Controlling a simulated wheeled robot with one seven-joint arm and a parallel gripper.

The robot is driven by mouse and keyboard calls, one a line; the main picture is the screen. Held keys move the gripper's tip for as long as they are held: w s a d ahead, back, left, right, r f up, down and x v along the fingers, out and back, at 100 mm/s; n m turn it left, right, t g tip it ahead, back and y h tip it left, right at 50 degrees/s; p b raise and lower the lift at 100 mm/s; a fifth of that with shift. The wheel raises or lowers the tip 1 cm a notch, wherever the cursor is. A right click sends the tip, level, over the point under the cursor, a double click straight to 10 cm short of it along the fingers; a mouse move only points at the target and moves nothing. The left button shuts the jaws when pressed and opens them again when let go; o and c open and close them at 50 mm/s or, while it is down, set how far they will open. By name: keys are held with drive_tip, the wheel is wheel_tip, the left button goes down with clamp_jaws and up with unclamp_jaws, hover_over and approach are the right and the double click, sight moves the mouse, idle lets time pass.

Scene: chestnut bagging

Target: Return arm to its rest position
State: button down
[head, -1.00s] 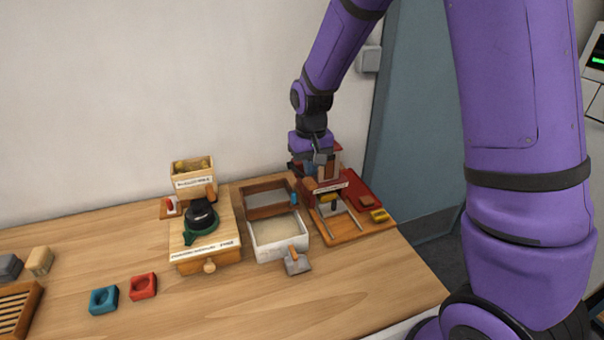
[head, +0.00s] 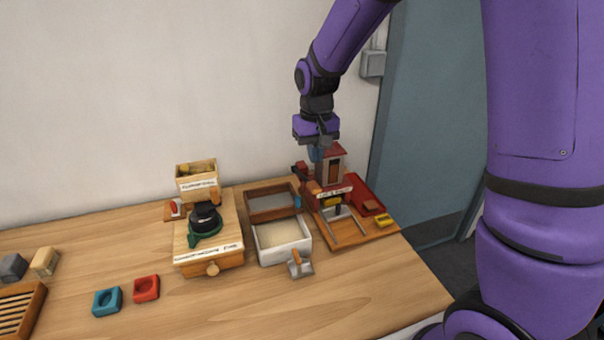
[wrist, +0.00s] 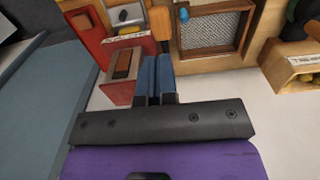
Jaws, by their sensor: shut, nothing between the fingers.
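My gripper (head: 316,153) is shut and empty, pointing down just above and beside the small red-roofed house-like station (head: 332,168) at the right of the table. In the wrist view, the blue fingers of my gripper (wrist: 155,62) are pressed together with nothing between them. The red station (wrist: 123,63) shows just left of the fingers there. I cannot tell exactly how much clearance there is between the fingertips and the station.
A white bin (head: 283,235), a wooden mesh tray (head: 268,203) and a metal scoop (head: 301,266) stand left of the station. A wooden box machine (head: 212,250) is farther left. The wall is close behind.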

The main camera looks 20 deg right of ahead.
drive_tip(key=s+d+r+t, duration=0.2)
drive_tip(key=s+d+r, duration=0.2)
drive_tip(key=s+r, duration=0.8)
drive_tip(key=s+d+r+t, duration=0.1)
drive_tip(key=s+r, duration=0.2)
drive_tip(key=s, duration=0.4)
drive_tip(key=s+d+r+t, duration=0.2)
drive_tip(key=s+r, duration=0.1)
drive_tip(key=s, duration=0.5)
